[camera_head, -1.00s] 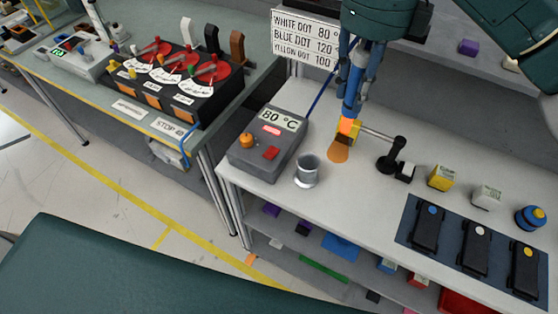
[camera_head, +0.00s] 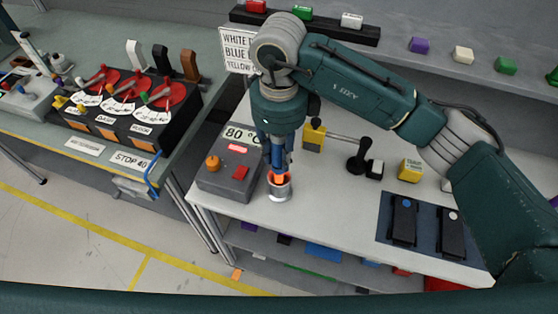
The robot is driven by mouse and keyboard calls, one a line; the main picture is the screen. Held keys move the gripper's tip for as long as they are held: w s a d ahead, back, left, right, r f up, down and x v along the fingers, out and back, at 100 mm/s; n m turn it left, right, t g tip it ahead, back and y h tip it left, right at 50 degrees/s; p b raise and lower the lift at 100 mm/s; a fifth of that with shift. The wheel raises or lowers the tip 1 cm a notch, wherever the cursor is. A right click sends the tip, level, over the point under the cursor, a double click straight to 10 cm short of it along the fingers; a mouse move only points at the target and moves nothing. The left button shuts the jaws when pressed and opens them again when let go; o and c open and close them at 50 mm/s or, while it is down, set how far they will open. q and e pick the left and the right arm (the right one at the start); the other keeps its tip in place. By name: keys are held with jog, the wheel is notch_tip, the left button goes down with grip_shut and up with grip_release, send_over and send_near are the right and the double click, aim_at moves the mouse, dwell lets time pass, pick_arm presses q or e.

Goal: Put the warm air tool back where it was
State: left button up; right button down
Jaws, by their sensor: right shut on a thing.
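My right gripper (camera_head: 278,150) points straight down and is shut on the warm air tool. The tool's orange end (camera_head: 278,179) is at the mouth of a small silver cup (camera_head: 280,194); how deep it sits inside I cannot tell. The cup stands near the front edge of the table, just right of a grey control box (camera_head: 229,172) with an 80 °C label, an orange knob and a red button. My fingers and wrist hide most of the tool's body. My left gripper is not in view.
A yellow block (camera_head: 313,138) sits on a rod from a black stand (camera_head: 360,156), right of my gripper. A yellow cube (camera_head: 410,170) and a dark mat (camera_head: 383,229) with black devices lie further right.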

aim_at(279, 167)
notch_tip(279, 167, down, 4)
jog(key=shift+p, duration=0.65)
jog(key=shift+f, duration=0.35)
jog(key=shift+f, duration=0.15)
jog(key=c, duration=1.4)
grip_release()
